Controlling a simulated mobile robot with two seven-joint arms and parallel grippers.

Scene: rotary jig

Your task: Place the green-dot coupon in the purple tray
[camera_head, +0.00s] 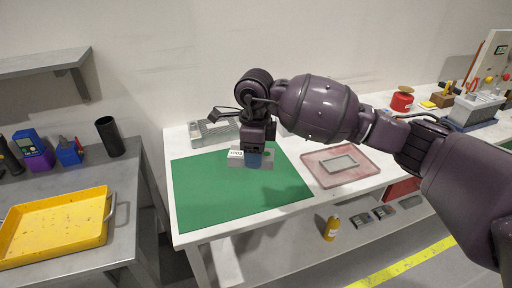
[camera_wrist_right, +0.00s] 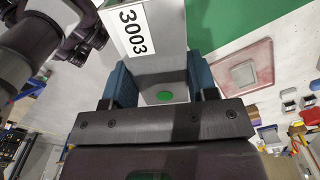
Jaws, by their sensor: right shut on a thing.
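My right gripper (camera_head: 257,160) is shut on a grey coupon (camera_head: 266,163) over the back part of the green mat. In the right wrist view the coupon (camera_wrist_right: 160,70) sits between the blue finger pads of the gripper (camera_wrist_right: 162,88). It bears a green dot and a white label reading 3003. I cannot tell whether it touches the mat. A dull pinkish-purple tray (camera_head: 372,172) lies on the white table right of the mat, with a grey rectangular piece (camera_head: 338,163) in it. The tray also shows in the right wrist view (camera_wrist_right: 265,60). My left gripper is not in view.
The green mat (camera_head: 215,195) is otherwise bare. A grey slotted rack (camera_head: 208,133) stands behind it. A yellow tray (camera_head: 55,228) lies on the left bench. A red spool (camera_head: 401,99) and a grey fixture (camera_head: 474,108) stand to the right. My right arm spans above the pinkish-purple tray.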

